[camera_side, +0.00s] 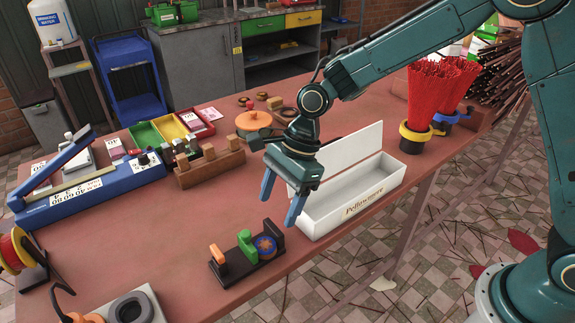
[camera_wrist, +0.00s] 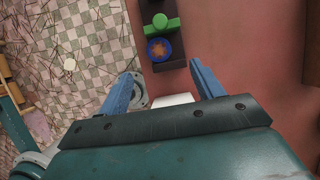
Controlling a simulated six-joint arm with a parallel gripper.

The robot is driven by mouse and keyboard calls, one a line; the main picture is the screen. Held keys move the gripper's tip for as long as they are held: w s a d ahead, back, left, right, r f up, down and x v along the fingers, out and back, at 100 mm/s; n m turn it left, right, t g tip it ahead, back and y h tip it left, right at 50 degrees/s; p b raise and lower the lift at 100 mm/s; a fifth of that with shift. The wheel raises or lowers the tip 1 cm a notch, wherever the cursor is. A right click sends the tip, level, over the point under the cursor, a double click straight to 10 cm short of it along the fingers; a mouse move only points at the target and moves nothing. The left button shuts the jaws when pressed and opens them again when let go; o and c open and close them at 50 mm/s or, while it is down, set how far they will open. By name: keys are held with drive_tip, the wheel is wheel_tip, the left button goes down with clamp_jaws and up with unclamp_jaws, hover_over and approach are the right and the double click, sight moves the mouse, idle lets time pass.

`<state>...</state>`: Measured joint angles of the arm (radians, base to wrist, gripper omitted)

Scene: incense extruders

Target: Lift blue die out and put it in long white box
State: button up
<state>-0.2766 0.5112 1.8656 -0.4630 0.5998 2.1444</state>
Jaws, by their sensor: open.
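The blue die (camera_side: 266,246), a round disc with an orange centre, stands at the right end of a dark rack (camera_side: 222,272) near the table's front edge. A green die (camera_side: 247,247) and an orange one (camera_side: 218,257) stand beside it. My gripper (camera_side: 280,205) is open and empty, above and behind the rack, apart from the die. In the wrist view the blue die (camera_wrist: 159,49) lies just beyond the open fingertips (camera_wrist: 161,74). The long white box (camera_side: 330,212) stands open, lid raised at its back, right of my gripper. Part of its inside is hidden.
A wooden block rack (camera_side: 210,168) and a blue press (camera_side: 95,190) stand behind and left. Red incense bundles (camera_side: 433,95) in a yellow-ringed holder stand at the right. Bare tabletop lies left of the dark rack; the table edge is close in front.

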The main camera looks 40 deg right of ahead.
hover_over(265, 245)
drive_tip(key=d, duration=0.2)
drive_tip(key=shift+w+d+f, duration=0.1)
drive_tip(key=shift+f, duration=0.95)
drive_tip(key=shift+d+f, duration=0.1)
drive_tip(key=shift+f, duration=0.9)
drive_tip(key=shift+f, duration=0.1)
drive_tip(key=shift+x, duration=2.5)
drive_tip(key=shift+d, duration=0.15)
drive_tip(key=shift+c, duration=0.3)
drive_tip(key=c, duration=1.2)
drive_tip(key=shift+o, duration=0.2)
wheel_tip(265, 245, up, 18)
drive_tip(key=shift+r, duration=0.4)
